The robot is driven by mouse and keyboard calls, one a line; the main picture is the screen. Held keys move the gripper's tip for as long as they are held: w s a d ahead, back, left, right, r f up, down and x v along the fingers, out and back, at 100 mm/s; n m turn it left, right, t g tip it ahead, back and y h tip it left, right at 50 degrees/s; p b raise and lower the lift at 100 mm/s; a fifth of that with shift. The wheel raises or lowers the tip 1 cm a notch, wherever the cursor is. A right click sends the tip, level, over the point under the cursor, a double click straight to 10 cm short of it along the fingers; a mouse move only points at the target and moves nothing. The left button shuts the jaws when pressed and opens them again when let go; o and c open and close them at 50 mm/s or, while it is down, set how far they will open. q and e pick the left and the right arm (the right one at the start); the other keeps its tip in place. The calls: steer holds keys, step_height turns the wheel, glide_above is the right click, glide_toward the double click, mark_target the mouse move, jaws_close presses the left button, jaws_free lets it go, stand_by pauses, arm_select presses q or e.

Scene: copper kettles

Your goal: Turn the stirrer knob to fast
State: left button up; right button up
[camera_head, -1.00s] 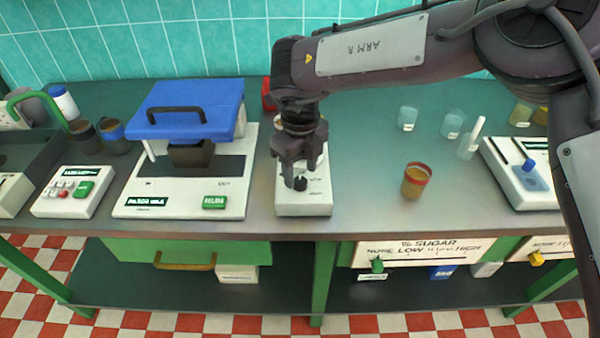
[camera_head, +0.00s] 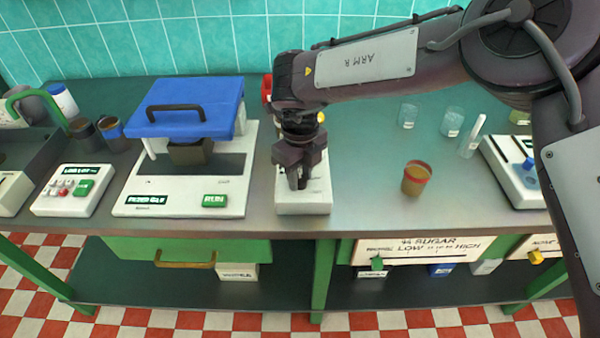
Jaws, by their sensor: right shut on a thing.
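The stirrer (camera_head: 312,203) is a small white-based unit on the bench, in the middle of the view. My right gripper (camera_head: 298,184) points down over its front part. The fingers are close together and shut on the stirrer knob, which they almost wholly hide. I cannot read the knob's setting, and the markings on the stirrer's base are mostly covered. My left gripper is not in view.
Left of the stirrer stands a white machine with a blue lid (camera_head: 185,108) and a green button (camera_head: 214,200). A brown cup (camera_head: 415,178) stands to the right, with glass beakers (camera_head: 452,121) behind it. The bench between stirrer and cup is clear.

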steer(key=shift+r, duration=0.1)
steer(key=m+p, duration=0.1)
steer(key=m, duration=0.5)
steer(key=shift+m+p, duration=0.35)
steer(key=shift+m, duration=0.05)
steer(key=m, duration=0.4)
steer(key=shift+w+m, duration=0.1)
steer(key=shift+m, duration=0.2)
steer(key=m, duration=0.4)
steer(key=shift+p, duration=0.4)
steer(key=shift+m, duration=1.1)
steer(key=shift+r+m+p, duration=0.15)
steer(key=shift+m+p, duration=0.5)
steer(key=shift+m, duration=0.25)
steer(key=shift+m+p, duration=1.5)
steer(key=shift+m, duration=0.8)
